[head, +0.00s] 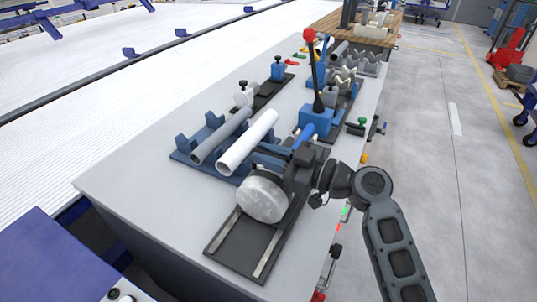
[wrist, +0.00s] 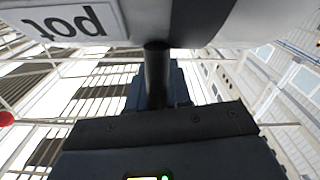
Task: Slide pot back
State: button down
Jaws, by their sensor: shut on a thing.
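The pot (head: 263,197) is a round, grey metal-faced cylinder on a dark rail base (head: 240,247) at the near end of the bench. In the wrist view its pale body fills the top, with an upside-down "pot" label (wrist: 62,19). My gripper (head: 296,160) is at the pot's far right side, shut on it, seemingly by a dark post (wrist: 157,75) below the pot's body in the wrist view. The fingertips and exact contact are hidden by the gripper and pot. The near part of the rail base is bare.
A blue cradle (head: 182,155) beyond the pot holds a grey pipe (head: 222,135) and a white pipe (head: 247,143). A blue fixture with a red-knobbed lever (head: 315,75) stands behind my gripper. The bench (head: 125,178) is clear at near left.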

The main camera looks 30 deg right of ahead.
jog(key=s+a+b, duration=0.3)
jog(key=s+a, duration=0.3)
jog(key=a, duration=0.2)
jog(key=shift+b, duration=0.35)
jog(key=shift+a, duration=0.1)
jog(key=c, duration=1.2)
grip_release()
jog(key=shift+o, duration=0.3)
jog(key=b+v, duration=0.2)
jog(key=v, duration=0.6)
